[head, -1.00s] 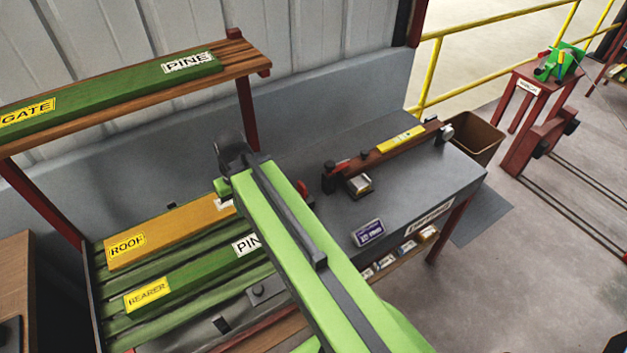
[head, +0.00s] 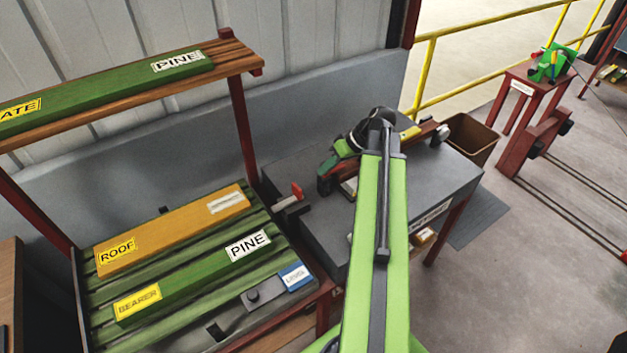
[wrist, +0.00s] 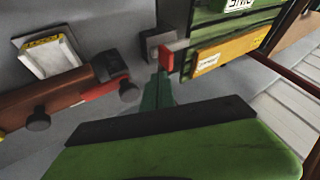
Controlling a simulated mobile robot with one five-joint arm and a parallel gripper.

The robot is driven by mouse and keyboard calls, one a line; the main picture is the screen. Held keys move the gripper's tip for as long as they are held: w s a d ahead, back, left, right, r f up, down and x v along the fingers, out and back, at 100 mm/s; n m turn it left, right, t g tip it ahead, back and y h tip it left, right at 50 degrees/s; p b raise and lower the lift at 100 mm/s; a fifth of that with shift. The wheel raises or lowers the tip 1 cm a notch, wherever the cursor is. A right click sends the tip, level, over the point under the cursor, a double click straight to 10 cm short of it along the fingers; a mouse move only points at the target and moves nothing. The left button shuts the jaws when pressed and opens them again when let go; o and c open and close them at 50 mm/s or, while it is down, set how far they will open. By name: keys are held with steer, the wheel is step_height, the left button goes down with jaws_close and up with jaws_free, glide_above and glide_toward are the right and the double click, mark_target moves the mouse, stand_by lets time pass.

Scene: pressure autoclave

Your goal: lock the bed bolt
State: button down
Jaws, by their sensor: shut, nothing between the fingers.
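What looks like the bed bolt, a grey bar with a red handle (head: 297,191), sits between the green slatted bed (head: 180,262) and the grey table (head: 415,185). In the wrist view its red handle (wrist: 168,58) shows beside a grey block (wrist: 157,40). My gripper (wrist: 159,85) is shut and empty, its green fingers pointing toward that handle. Whether they touch it I cannot tell. In the head view my gripper (head: 328,178) is over the table, to the right of the bolt and partly in front of a brown bar.
An orange ROOF board (head: 170,232) and a green BEARER board (head: 195,277) lie on the bed. The brown bar (wrist: 50,100) has a red lever (wrist: 104,88) near my fingers. A shelf (head: 130,92) on red posts stands behind the bed. A brown bin (head: 470,140) stands beyond the table.

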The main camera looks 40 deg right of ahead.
steer(key=b+x, duration=0.7)
steer(key=x, duration=0.3)
steer(key=shift+b, duration=0.3)
steer(key=shift+s, duration=0.15)
